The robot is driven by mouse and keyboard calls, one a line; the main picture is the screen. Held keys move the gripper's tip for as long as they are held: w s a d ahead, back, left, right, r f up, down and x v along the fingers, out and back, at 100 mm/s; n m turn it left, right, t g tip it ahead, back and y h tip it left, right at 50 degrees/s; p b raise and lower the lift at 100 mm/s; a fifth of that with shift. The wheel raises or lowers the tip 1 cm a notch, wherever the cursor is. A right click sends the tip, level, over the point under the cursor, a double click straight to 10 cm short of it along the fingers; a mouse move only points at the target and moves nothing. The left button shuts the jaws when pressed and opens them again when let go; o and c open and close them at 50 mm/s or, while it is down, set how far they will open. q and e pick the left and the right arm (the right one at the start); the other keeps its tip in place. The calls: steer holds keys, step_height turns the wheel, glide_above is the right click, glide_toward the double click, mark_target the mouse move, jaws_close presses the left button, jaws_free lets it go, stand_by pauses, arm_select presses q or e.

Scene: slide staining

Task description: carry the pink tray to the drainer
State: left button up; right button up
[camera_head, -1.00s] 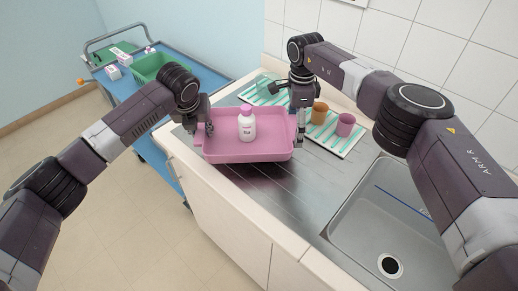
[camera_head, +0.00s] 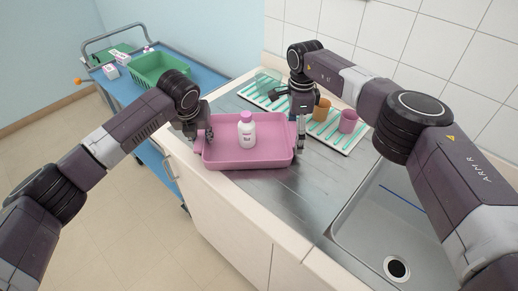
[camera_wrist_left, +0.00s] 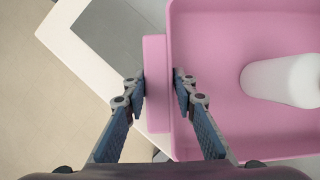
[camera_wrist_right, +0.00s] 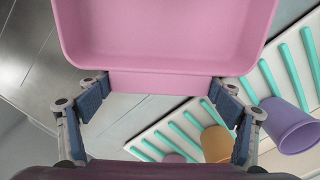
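The pink tray (camera_head: 220,158) with a white pink-capped bottle (camera_head: 247,133) upright in it is level, on or just above the ribbed steel drainer (camera_head: 285,205). My left gripper (camera_head: 197,133) is at its left end. In the left wrist view its fingers (camera_wrist_left: 160,88) close on both faces of the tray's end handle (camera_wrist_left: 157,110). My right gripper (camera_head: 300,140) is at the right end. In the right wrist view its fingers (camera_wrist_right: 157,90) are wide apart, at the two ends of the other handle (camera_wrist_right: 160,82). The tray's underside is hidden.
A sink (camera_head: 350,215) lies to the front right. Behind the tray, a white and green striped mat (camera_head: 338,140) holds an orange cup (camera_head: 321,110) and a pink-purple cup (camera_head: 348,121). A blue cart (camera_head: 205,82) with a green basket (camera_head: 150,75) stands at the back left.

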arm_select(q)
steer(key=o, duration=0.4)
steer(key=shift+a, duration=0.1)
arm_select(e)
steer(key=o, duration=0.4)
steer(key=shift+d, duration=0.1)
steer(key=shift+c, duration=0.2)
arm_select(q)
steer(key=shift+o, duration=0.2)
steer(key=shift+r, duration=0.1)
arm_select(e)
steer(key=shift+r, duration=0.2)
arm_select(q)
steer(key=v, duration=1.1)
steer(key=shift+s+r, duration=0.2)
steer(key=shift+r, duration=0.15)
arm_select(e)
step_height(320, 180, up, 12)
steer(key=shift+f, duration=0.15)
